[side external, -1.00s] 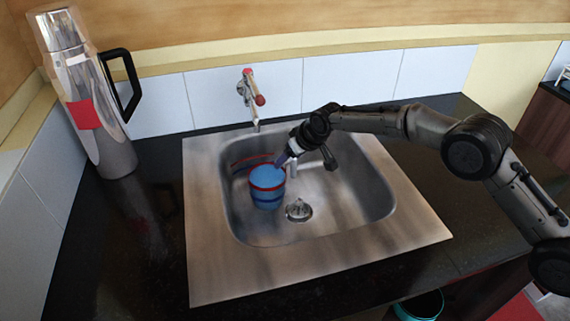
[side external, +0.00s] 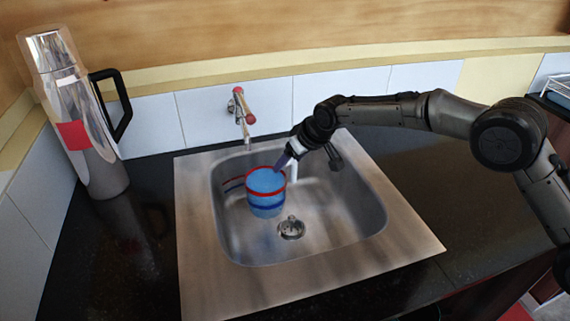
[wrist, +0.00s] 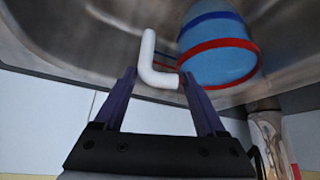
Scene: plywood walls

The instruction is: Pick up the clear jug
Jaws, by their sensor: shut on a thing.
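The jug (side external: 266,194) looks blue and see-through, with a red band at the rim, a blue band lower down and a white handle (side external: 292,171). It stands upright within the steel sink basin, close to its left wall; a small gap below it cannot be judged. My gripper (side external: 281,164) reaches down from the right to the jug's handle side. In the wrist view, the white bent handle (wrist: 150,62) lies between the fingertips (wrist: 160,82), with the blue jug (wrist: 217,48) beside the right finger. The gripper is shut on the handle.
The steel sink (side external: 330,267) has a drain fitting (side external: 291,228) on its floor and a tap (side external: 242,106) on the wall behind. A tall silver flask (side external: 88,130) with a black handle stands on the dark counter (side external: 125,245) at left. The basin's right side is clear.

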